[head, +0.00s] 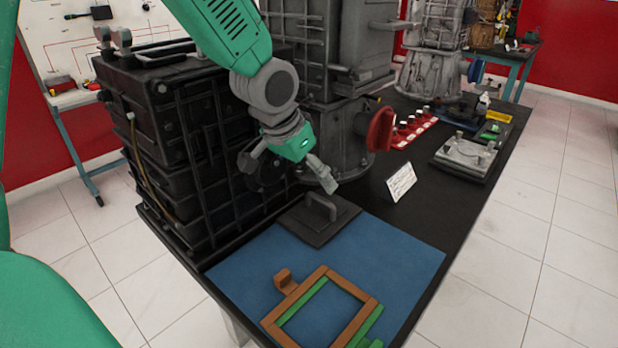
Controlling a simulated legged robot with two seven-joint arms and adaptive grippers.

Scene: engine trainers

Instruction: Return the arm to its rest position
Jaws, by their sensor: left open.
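My left arm comes in from the upper left, green and grey. Its gripper (294,172) hangs in front of the engine trainer, above the dark plate. One finger points down to the right and the other sticks out to the left, so it is open, with nothing seen between the fingers. The dark plate with a raised handle (318,222) lies at the back edge of the blue mat (241,273), below the gripper and apart from it. A brown and green frame (322,305) lies on the mat near the front. My right gripper is not in view.
A black engine trainer (165,135) stands left on the black table (446,208). Behind the gripper are a grey engine (340,125) with a red wheel (380,129) and a white card (401,182). A metal plate fixture (465,157) sits farther right. Tiled floor lies right of the table.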

